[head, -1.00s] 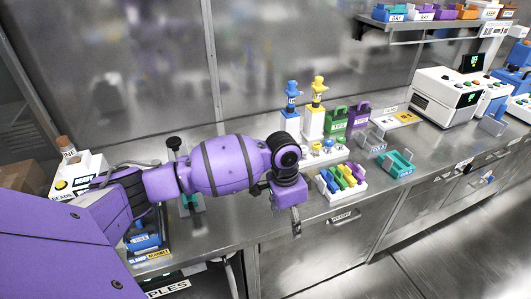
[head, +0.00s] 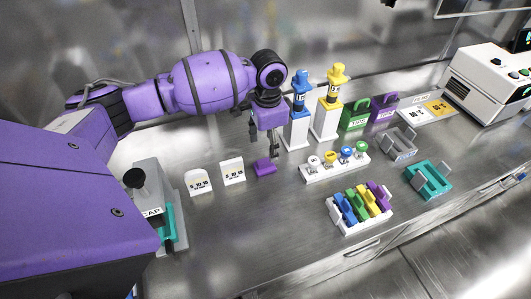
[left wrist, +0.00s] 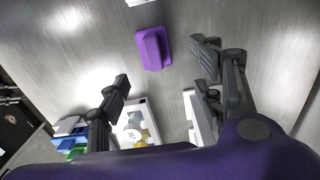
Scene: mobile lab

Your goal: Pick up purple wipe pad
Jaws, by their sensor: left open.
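The purple wipe pad (head: 265,167) lies on the steel bench in the head view, between the small white label cards and the rack of round caps. My left gripper (head: 265,140) points down just above and behind it, apart from it. In the left wrist view the wipe pad (left wrist: 153,48) is a small purple block lying on bare metal. There the left gripper (left wrist: 165,75) has its two dark fingers spread wide, with nothing between them. The pad sits beyond the fingertips, toward the top of the picture. My right gripper is not in view.
White label cards (head: 232,171) stand left of the pad. A rack of round caps (head: 335,165) is to its right, with blue (head: 300,92) and yellow (head: 336,88) topped bottles behind. A rack of coloured pieces (head: 360,207) is nearer the bench edge. Bench in front of the pad is clear.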

